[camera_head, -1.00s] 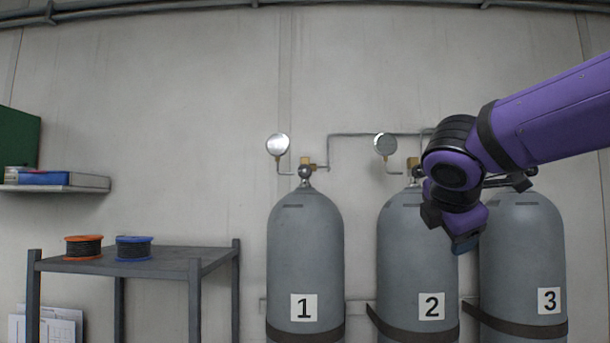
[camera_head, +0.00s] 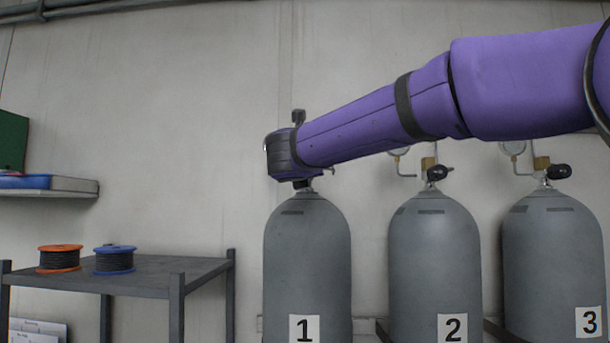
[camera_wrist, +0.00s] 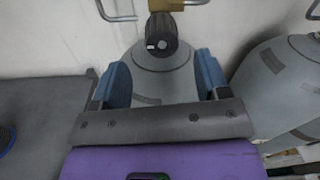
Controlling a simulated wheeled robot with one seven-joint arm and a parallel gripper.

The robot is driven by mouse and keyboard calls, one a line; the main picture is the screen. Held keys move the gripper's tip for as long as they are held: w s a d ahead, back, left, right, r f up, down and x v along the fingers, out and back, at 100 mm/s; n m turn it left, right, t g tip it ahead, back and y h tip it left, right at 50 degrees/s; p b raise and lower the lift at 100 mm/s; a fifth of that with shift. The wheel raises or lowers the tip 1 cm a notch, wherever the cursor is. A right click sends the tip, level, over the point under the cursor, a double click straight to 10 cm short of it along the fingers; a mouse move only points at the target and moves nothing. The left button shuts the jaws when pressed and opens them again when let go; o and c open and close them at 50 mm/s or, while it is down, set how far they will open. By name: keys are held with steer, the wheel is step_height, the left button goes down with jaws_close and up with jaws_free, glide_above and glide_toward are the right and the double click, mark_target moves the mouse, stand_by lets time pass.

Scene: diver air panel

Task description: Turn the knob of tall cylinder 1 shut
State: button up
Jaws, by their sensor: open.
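Tall cylinder 1 (camera_head: 307,250) is grey, with a white number label (camera_head: 304,328). In the wrist view its rounded shoulder (camera_wrist: 165,82) lies beyond my gripper, with the black ribbed knob (camera_wrist: 161,36) and a brass valve body (camera_wrist: 170,4) above it. My gripper (camera_wrist: 162,62) is open, its two blue fingers apart on either side of the line to the knob. The knob appears just past the fingertips, not clasped. In the head view my wrist covers the valve of cylinder 1 and the fingers are hidden.
Cylinder 2 (camera_head: 434,250) and cylinder 3 (camera_head: 555,250) stand to the right with black knobs and brass valves. A grey table (camera_head: 140,278) with an orange spool (camera_head: 59,258) and a blue spool (camera_head: 114,259) is at left. A shelf (camera_head: 60,190) is on the wall.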

steer(key=shift+w+d, duration=0.15)
steer(key=shift+w, duration=1.45)
steer(key=shift+w+d, duration=0.15)
steer(key=shift+w, duration=1.4)
steer(key=c, duration=0.9)
